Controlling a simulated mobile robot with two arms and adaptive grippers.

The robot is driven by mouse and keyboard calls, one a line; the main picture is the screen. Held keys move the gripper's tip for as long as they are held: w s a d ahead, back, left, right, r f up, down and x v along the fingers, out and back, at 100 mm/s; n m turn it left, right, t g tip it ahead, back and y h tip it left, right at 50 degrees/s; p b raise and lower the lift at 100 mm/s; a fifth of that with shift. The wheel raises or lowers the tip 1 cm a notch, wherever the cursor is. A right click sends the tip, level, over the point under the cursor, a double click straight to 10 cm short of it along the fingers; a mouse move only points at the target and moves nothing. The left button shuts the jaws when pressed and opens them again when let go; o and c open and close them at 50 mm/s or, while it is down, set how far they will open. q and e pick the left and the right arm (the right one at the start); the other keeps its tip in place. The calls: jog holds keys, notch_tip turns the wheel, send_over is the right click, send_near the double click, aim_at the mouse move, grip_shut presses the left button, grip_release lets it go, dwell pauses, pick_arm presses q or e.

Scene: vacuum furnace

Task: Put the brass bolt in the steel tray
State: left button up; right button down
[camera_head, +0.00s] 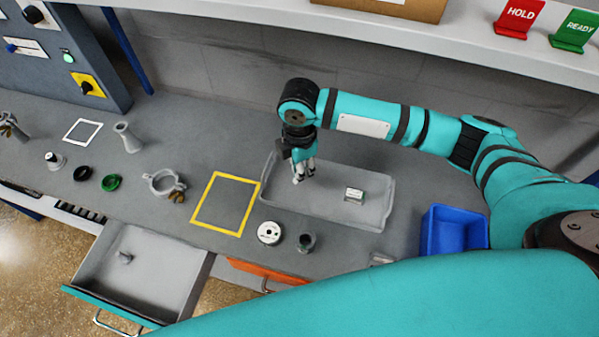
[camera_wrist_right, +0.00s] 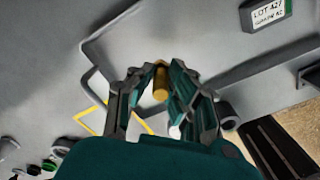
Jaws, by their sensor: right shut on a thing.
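The steel tray (camera_head: 325,198) is a shallow grey rectangular tray on the bench, right of the yellow square. My right gripper (camera_head: 299,178) points down over the left part of this tray. In the right wrist view my right gripper (camera_wrist_right: 160,78) is shut on the brass bolt (camera_wrist_right: 160,88), a short gold-coloured cylinder between its fingertips. The tray floor (camera_wrist_right: 195,55) and its bent edge show behind it there. The bolt cannot be made out in the head view. The height of the bolt above the tray floor is hard to tell. My left gripper is not in view.
A small labelled block (camera_head: 354,194) lies in the tray's right part. A blue bin (camera_head: 452,232) stands right of the tray. A white-topped disc (camera_head: 269,232) and a dark cylinder (camera_head: 306,242) stand in front. An open drawer (camera_head: 140,270) juts out at lower left.

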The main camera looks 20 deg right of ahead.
notch_tip(320, 180, down, 2)
jog(key=shift+s+f+p, duration=0.1)
jog(key=shift+f+p, duration=0.1)
jog(key=shift+p, duration=0.15)
jog(key=shift+f, duration=0.35)
jog(key=shift+f, duration=0.15)
jog(key=c, duration=1.3)
grip_release()
notch_tip(320, 180, up, 12)
jog(key=shift+r+b, duration=0.1)
jog(key=shift+b, duration=0.95)
